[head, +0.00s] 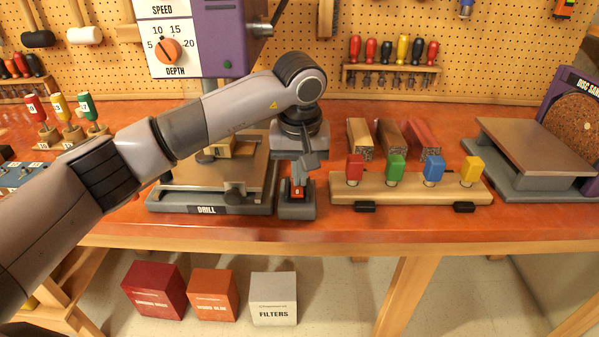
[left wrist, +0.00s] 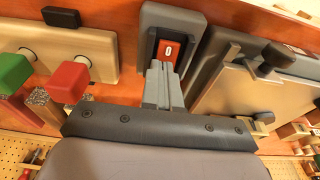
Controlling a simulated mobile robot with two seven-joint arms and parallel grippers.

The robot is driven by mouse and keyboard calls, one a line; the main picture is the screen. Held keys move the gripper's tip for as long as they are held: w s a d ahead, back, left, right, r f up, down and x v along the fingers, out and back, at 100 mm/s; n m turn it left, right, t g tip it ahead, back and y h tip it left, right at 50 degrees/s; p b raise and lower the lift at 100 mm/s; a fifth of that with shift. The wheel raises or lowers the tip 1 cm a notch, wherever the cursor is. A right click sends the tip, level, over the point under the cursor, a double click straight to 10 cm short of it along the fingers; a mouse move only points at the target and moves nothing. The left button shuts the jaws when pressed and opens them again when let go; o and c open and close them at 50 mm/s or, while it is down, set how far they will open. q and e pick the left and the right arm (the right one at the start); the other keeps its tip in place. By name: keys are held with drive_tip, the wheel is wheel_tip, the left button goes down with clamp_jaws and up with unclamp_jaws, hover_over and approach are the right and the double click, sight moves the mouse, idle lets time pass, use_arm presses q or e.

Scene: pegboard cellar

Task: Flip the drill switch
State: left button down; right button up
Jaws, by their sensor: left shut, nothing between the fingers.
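The drill switch (head: 297,191) is a red rocker marked 0 on a grey box (head: 297,211), just right of the drill base (head: 220,207) labelled DRILL. In the left wrist view the red rocker (left wrist: 167,52) shows its 0 side in a dark frame. My left gripper (head: 299,182) points down over the switch, shut and empty. In the left wrist view its closed fingertips (left wrist: 162,68) are at the rocker's near edge and hide part of it; I cannot tell whether they touch it. My right gripper is not in view.
A wooden rack (head: 410,188) with red, green, blue and yellow handles stands close on the right. Wood blocks (head: 392,138) lie behind it. The disc sander table (head: 525,145) is at far right. The drill head (head: 195,40) rises at the upper left.

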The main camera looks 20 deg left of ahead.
sight(300, 192)
use_arm(q)
drive_tip(key=shift+w+a+f, duration=0.2)
drive_tip(key=shift+f, duration=0.35)
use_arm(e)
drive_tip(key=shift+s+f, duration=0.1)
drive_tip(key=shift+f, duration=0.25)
use_arm(q)
drive_tip(key=shift+s+f, duration=0.1)
drive_tip(key=shift+s, duration=0.1)
drive_tip(key=shift+s+d, duration=0.3)
drive_tip(key=shift+s, duration=0.25)
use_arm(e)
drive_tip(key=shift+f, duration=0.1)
use_arm(q)
drive_tip(key=r+p, duration=0.1)
drive_tip(key=r, duration=0.2)
drive_tip(key=r+p, duration=0.2)
drive_tip(key=r, duration=0.1)
drive_tip(key=shift+s+d, duration=0.15)
drive_tip(key=shift+s, duration=0.05)
wheel_tip(300, 192, up, 9)
drive_tip(key=s+b, duration=0.1)
drive_tip(key=shift+s+d+b, duration=0.15)
drive_tip(key=shift+s+b, duration=0.15)
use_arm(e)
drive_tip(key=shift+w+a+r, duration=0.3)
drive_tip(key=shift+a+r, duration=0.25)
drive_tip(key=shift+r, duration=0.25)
